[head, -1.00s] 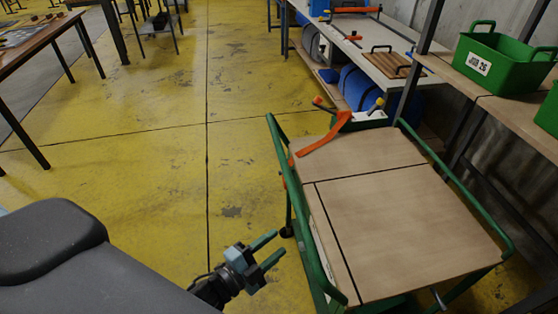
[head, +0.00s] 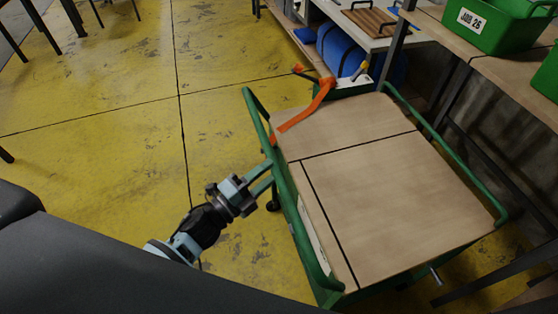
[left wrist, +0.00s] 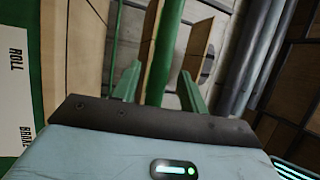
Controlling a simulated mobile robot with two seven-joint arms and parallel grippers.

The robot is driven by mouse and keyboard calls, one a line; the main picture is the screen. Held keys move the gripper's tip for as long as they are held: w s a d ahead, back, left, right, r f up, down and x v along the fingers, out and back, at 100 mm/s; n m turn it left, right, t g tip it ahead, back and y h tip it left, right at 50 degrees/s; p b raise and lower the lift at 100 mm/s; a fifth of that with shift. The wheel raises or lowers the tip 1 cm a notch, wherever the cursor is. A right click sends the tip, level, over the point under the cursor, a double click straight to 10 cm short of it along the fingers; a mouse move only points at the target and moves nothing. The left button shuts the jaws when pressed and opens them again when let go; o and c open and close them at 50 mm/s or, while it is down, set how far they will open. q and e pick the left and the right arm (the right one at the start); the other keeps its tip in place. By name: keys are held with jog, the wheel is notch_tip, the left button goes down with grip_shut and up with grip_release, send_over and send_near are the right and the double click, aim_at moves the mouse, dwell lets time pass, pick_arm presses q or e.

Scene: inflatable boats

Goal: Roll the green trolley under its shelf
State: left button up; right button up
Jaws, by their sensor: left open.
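The green trolley (head: 375,165) stands on the yellow floor, with wooden boards on top and green tube rails along its sides. Its left rail (head: 291,220) runs close to my left gripper (head: 268,174). The left gripper is open, with its fingertips at that rail. In the left wrist view a green bar (left wrist: 166,50) runs between the two open fingers (left wrist: 158,88); I cannot tell whether they touch it. A white label (left wrist: 20,75) reads ROLL and BRAKE there. The wooden shelf (head: 515,80) stands to the right of the trolley. My right gripper is not in view.
A green crate (head: 487,25) marked JOB 26 sits on the shelf. Dark shelf legs (head: 455,105) stand right of the trolley. An orange strap (head: 305,108) lies at its far left corner. A blue roll (head: 345,58) lies beyond.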

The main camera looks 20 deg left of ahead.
pick_arm(q)
jog(key=x, duration=0.4)
jog(key=shift+w+d+r, duration=0.1)
jog(key=shift+w+d, duration=0.1)
jog(key=shift+w, duration=0.15)
grip_shut()
